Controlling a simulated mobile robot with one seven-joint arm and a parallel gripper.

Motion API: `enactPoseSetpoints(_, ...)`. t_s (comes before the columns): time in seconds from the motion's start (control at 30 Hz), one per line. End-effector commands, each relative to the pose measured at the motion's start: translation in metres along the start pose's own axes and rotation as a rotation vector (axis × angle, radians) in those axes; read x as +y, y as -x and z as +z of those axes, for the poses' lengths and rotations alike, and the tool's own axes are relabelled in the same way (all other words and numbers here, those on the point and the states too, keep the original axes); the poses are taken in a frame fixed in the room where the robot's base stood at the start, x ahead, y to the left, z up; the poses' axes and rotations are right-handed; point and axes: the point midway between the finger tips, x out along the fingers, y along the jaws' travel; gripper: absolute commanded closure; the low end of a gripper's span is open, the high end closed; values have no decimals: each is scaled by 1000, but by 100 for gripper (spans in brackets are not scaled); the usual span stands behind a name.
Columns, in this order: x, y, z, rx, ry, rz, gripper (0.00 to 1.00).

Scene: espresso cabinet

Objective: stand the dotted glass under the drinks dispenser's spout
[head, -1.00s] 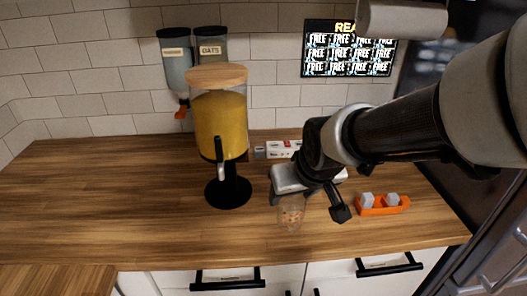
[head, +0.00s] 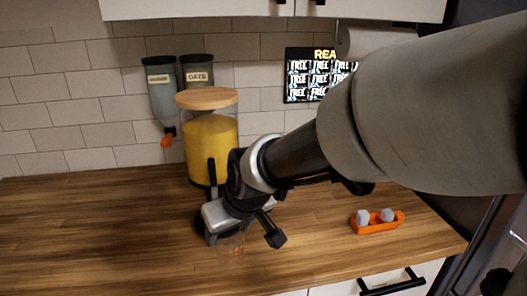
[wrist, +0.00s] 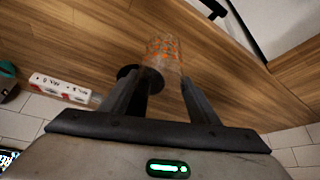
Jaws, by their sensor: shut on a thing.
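The dotted glass (head: 231,248) is clear with orange dots, and it also shows in the wrist view (wrist: 163,50). My gripper (head: 232,232) is shut on it, with one finger on each side in the wrist view (wrist: 158,82). The drinks dispenser (head: 211,145) is a clear jar of yellow drink with a wooden lid. Its black tap (head: 212,172) faces front. My gripper and the glass are in front of the dispenser's lower part. The spout's end and most of the black base are hidden behind my gripper. I cannot tell whether the glass touches the counter.
An orange tray (head: 378,226) with pale cubes lies on the counter at right. Two wall dispensers (head: 163,90) hang behind the drink jar. A white box (wrist: 62,88) lies on the counter in the wrist view. The counter's left side (head: 80,230) is clear.

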Motion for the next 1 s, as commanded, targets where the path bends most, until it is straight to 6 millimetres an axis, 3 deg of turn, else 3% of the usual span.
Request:
enactPoseSetpoints(0.1,0,-16,-27,-1,2,0,87)
enactPoseSetpoints(0.33,1,-29,-52,2,0,1,87)
enactPoseSetpoints(0.67,0,-60,-35,-1,0,0,87)
enactPoseSetpoints(1.0,1,-63,-34,1,0,1,87)
